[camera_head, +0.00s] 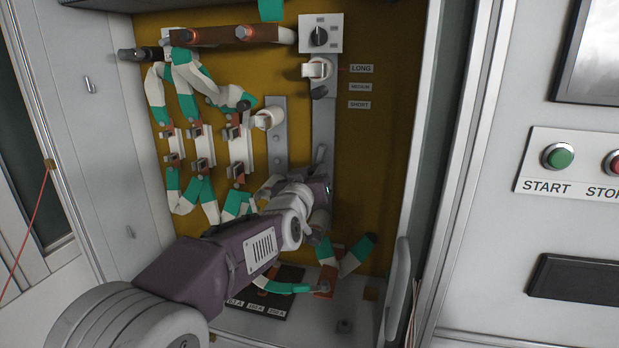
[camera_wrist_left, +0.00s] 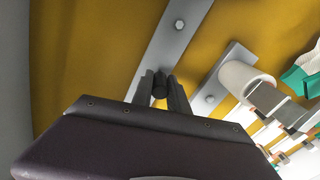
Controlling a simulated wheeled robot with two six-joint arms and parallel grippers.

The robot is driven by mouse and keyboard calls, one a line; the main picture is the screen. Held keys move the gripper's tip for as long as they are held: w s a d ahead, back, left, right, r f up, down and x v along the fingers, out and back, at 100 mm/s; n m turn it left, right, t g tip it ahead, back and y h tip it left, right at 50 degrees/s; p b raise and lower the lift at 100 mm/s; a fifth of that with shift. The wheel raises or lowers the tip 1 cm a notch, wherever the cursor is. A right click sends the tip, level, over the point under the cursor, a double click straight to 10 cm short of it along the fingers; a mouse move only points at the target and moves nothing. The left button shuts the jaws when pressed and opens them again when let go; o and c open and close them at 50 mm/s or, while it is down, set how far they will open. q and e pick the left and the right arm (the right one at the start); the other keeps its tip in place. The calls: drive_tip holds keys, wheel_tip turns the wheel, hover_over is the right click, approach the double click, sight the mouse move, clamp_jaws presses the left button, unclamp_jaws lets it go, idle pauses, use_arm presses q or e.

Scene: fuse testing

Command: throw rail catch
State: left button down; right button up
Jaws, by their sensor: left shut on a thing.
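My left gripper (camera_head: 322,188) reaches into the open cabinet from the lower left, at the lower part of the right-hand grey vertical rail (camera_head: 324,128). In the left wrist view, the fingers of my left gripper (camera_wrist_left: 160,92) are shut around a dark round peg (camera_wrist_left: 160,84) in front of the grey rail (camera_wrist_left: 176,40). The peg looks like the rail catch's handle. The rest of the catch is hidden by the gripper. My right gripper is not in view.
A selector knob (camera_head: 319,37) and a white fitting (camera_head: 317,69) sit above on the rail. Several fuse holders (camera_head: 203,149) with green and white cables are on the left. The cabinet door handle (camera_head: 396,290) stands at the right. START button (camera_head: 558,156) is outside.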

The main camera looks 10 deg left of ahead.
use_arm(q)
drive_tip(key=shift+d+n+b, duration=0.3)
drive_tip(key=shift+d+n, duration=0.25)
drive_tip(key=shift+n, duration=0.65)
drive_tip(key=c, duration=1.3)
unclamp_jaws()
drive_tip(key=s, duration=0.9)
drive_tip(key=shift+s+a, duration=0.1)
